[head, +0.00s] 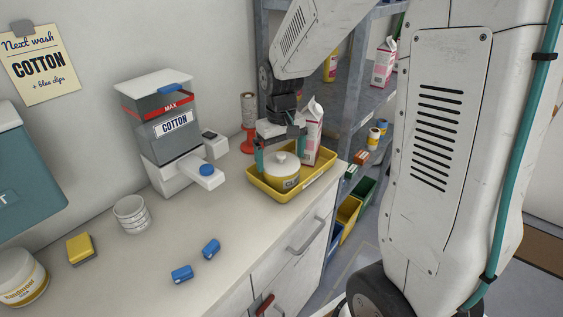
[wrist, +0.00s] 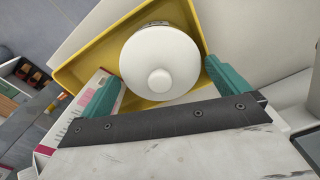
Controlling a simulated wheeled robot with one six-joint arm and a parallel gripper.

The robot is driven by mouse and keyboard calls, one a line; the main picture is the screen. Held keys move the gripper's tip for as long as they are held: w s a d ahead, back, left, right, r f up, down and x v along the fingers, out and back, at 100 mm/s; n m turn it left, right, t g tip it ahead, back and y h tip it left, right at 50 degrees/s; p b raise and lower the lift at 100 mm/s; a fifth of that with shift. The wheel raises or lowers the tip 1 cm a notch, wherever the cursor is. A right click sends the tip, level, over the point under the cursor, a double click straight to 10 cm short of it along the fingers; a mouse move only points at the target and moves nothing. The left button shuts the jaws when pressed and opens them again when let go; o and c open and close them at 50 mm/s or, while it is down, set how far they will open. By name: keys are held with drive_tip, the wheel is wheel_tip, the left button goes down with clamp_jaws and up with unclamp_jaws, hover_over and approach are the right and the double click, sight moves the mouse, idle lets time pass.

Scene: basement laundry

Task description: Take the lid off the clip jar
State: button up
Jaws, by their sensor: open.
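The clip jar (head: 281,184), a cream jar with a dark-lettered label, stands upright in a yellow tray (head: 256,184) on the counter. Its round white lid (wrist: 150,52) with a central knob (wrist: 159,81) sits on top of it. My gripper (head: 281,150) is above the jar, its two teal fingers apart. In the wrist view my gripper (wrist: 163,75) is open, with one finger on either side of the lid and nothing held. I cannot tell the exact height of the fingertips against the lid.
A pink-and-white carton (head: 311,132) stands close behind the jar in the tray. The counter front is mostly free.

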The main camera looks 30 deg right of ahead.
drive_tip(key=c, duration=0.7)
drive_tip(key=shift+r, duration=0.1)
